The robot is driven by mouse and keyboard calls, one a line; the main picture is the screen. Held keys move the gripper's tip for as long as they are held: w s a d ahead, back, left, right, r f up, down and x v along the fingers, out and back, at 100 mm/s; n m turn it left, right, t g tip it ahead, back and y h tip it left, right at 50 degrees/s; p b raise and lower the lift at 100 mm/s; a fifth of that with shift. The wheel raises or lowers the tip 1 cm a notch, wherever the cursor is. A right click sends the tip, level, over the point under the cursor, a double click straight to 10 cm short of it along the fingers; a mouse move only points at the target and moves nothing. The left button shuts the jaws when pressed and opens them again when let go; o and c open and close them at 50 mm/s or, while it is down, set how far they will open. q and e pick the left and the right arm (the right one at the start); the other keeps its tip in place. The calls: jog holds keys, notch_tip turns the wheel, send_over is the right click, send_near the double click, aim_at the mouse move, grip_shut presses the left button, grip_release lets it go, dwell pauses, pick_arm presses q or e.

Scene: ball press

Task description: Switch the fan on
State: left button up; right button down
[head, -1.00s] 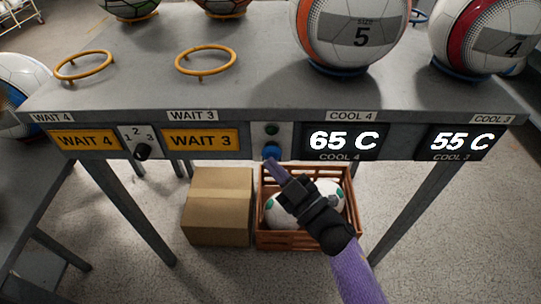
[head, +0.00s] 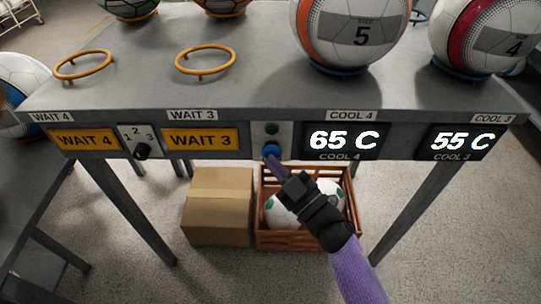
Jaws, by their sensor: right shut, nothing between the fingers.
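A small panel on the front of the grey table carries a blue round button (head: 271,149) with a dark green lamp (head: 271,129) above it. The lamp looks unlit. My right gripper (head: 273,161) is shut and empty, its tips at the lower edge of the blue button. I cannot tell whether they touch it or press it. A black rotary knob (head: 142,151) marked 1, 2, 3 sits further left on the same front. No fan is recognisable in view. My left gripper is not in view.
The table (head: 140,92) holds balls on rings at the right and two empty yellow rings (head: 206,60) at the left. Displays (head: 343,140) read 65 C and 55 C.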

jog(key=shift+w, duration=0.2)
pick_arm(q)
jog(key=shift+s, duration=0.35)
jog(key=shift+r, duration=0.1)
pick_arm(e)
jog(key=shift+s, duration=0.1)
pick_arm(q)
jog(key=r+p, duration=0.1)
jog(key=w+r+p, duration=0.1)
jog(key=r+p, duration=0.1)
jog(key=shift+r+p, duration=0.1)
jog(key=shift+p, duration=0.2)
pick_arm(e)
jog(key=s, duration=0.6)
jog(key=shift+s, duration=0.35)
